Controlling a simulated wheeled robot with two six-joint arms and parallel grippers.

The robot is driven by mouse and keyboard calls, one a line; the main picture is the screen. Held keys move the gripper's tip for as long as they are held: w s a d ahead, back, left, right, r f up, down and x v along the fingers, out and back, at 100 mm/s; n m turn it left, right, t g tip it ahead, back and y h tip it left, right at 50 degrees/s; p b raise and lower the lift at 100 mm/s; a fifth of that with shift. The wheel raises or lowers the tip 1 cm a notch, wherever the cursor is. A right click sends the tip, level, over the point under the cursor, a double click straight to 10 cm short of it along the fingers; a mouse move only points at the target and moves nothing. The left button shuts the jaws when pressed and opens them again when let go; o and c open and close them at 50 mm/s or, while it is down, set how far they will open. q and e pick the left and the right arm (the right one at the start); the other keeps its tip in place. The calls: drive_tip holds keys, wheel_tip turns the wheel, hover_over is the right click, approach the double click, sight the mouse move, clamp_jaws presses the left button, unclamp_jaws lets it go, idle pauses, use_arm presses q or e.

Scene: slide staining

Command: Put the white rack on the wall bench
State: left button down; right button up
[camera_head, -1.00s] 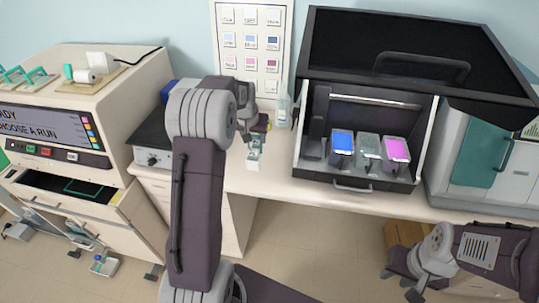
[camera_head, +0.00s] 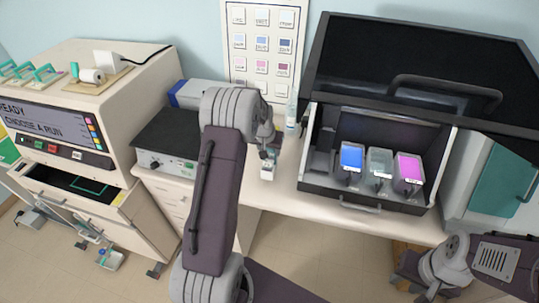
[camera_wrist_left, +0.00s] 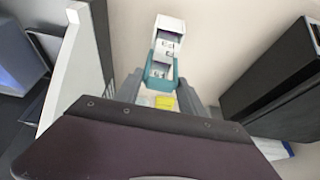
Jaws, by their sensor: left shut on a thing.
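The white rack (camera_head: 267,173) is small in the head view, just below my left gripper (camera_head: 268,152). In the left wrist view the white rack (camera_wrist_left: 168,36) has a teal part (camera_wrist_left: 160,77) between the fingers, and my left gripper (camera_wrist_left: 163,92) is shut on it. The rack is over the front part of the wall bench (camera_head: 292,196); whether it touches the surface I cannot tell. My right gripper (camera_head: 413,290) is low at the right, in front of the bench, and its fingers are too unclear to read.
A black open-lidded cabinet (camera_head: 322,189) with blue, clear and pink containers stands right of the rack. A control box (camera_head: 160,160) and the staining machine (camera_head: 135,90) are at the left. A clear bottle (camera_head: 291,112) stands behind. Bench between box and cabinet is mostly free.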

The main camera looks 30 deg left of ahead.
use_arm(q)
drive_tip(key=shift+s+f, duration=0.25)
drive_tip(key=shift+f, duration=1)
drive_tip(key=shift+w, duration=0.1)
drive_tip(key=c, duration=1.1)
unclamp_jaws()
drive_tip(key=shift+f, duration=0.2)
drive_tip(key=o, duration=0.4)
drive_tip(key=shift+r, duration=0.1)
